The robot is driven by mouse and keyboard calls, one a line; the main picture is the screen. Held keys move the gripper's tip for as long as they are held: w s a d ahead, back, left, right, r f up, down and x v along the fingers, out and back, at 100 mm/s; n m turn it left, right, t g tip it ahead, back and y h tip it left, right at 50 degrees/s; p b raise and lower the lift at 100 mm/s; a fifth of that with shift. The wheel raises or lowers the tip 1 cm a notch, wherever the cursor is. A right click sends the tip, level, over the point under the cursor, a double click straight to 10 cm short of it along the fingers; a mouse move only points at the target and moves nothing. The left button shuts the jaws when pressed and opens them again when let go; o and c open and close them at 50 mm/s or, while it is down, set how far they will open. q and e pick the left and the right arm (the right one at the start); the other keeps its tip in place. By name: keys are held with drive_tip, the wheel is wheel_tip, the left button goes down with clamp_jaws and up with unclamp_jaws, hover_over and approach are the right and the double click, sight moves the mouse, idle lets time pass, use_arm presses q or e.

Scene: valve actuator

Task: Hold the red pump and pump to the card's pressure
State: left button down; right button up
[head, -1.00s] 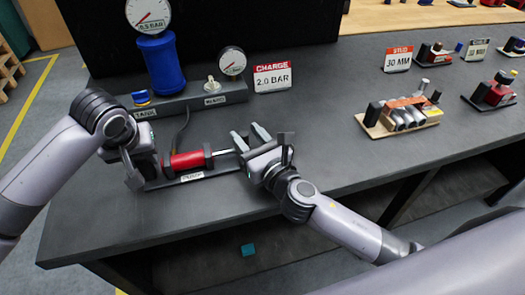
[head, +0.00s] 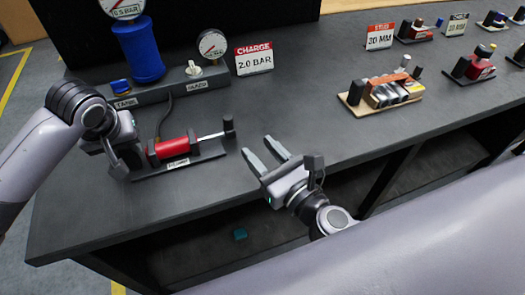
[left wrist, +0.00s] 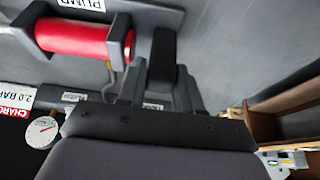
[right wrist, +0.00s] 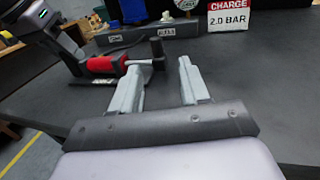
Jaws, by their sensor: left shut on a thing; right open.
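The red pump (head: 173,147) lies on a dark base plate on the bench. Its rod extends right to a black upright handle (head: 228,126). My left gripper (head: 127,163) is shut on the dark block at the pump's left end; the left wrist view shows this block (left wrist: 162,65) between the fingers. My right gripper (head: 265,150) is open and empty, to the right of the handle and apart from it. The right wrist view shows the handle (right wrist: 157,50) beyond its fingers. The card (head: 254,59) reads CHARGE 2.0 BAR.
A blue tank (head: 140,50) with a gauge labelled 0.5 BAR stands behind the pump. A smaller gauge (head: 212,44) and a knob (head: 194,70) are beside it. A wooden block with metal cylinders (head: 385,92) sits to the right. The bench between is clear.

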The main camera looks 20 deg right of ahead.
sight(229, 127)
drive_tip(key=shift+d+f, duration=0.1)
drive_tip(key=shift+f, duration=0.05)
clamp_jaws()
drive_tip(key=shift+w+d+f+y, duration=0.1)
drive_tip(key=shift+d+f+y, duration=0.1)
drive_tip(key=shift+y, duration=0.1)
drive_tip(key=d+f+n+g+y, duration=0.2)
drive_tip(key=d+n+y, duration=0.1)
drive_tip(key=shift+w+d+f+g, duration=0.1)
drive_tip(key=shift+w+d+g, duration=0.1)
drive_tip(key=shift+g, duration=0.1)
drive_tip(key=d+y, duration=0.1)
drive_tip(key=d+r+n+g+y, duration=0.1)
drive_tip(key=s+d+n+y, duration=0.1)
drive_tip(key=d, duration=0.1)
drive_tip(key=shift+s+r+g+y, duration=0.1)
drive_tip(key=shift+r+g+y, duration=0.05)
drive_tip(key=shift+g+y, duration=0.2)
drive_tip(key=shift+s+d+r+n+y, duration=0.2)
drive_tip(key=shift+d+r+n+y, duration=0.25)
drive_tip(key=shift+d+n, duration=0.1)
drive_tip(key=x, duration=1.4)
drive_tip(key=shift+s+f, duration=0.1)
drive_tip(key=shift+f, duration=0.05)
